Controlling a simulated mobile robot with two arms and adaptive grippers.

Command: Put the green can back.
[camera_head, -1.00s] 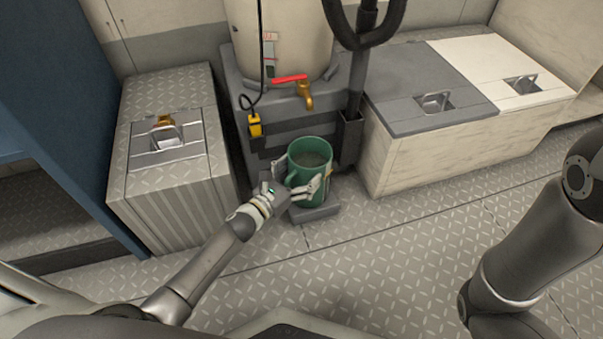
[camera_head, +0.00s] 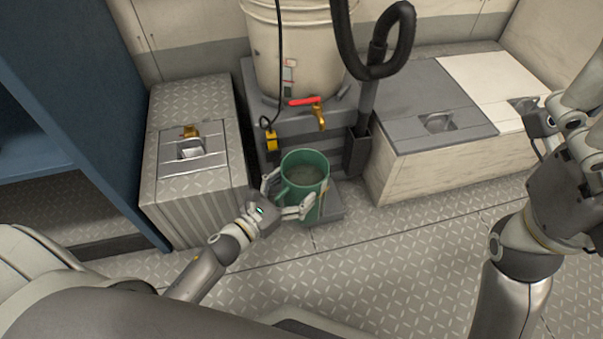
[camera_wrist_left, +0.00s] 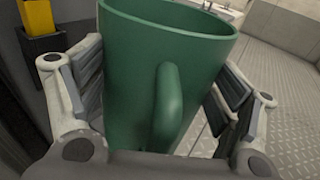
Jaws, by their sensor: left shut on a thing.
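The green can (camera_head: 305,175) is an open-topped mug-shaped vessel with a side handle and greyish contents. It is upright at the front of the grey stand, over a low grey ledge (camera_head: 334,207). I cannot tell whether it touches the ledge. My left gripper (camera_head: 287,196) is shut on the green can, one finger on each side. In the left wrist view the can (camera_wrist_left: 150,70) fills the middle, its handle facing the camera between the fingers. My right gripper (camera_head: 560,125) is raised at the right edge, away from the can; its fingertips are partly cut off.
Above the can, a cream barrel (camera_head: 297,50) with a red-handled brass tap (camera_head: 319,117) sits on the grey stand. A black hose (camera_head: 365,70) hangs right of it. Lockers stand left (camera_head: 195,160) and right (camera_head: 430,170). The patterned floor (camera_head: 390,260) in front is clear.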

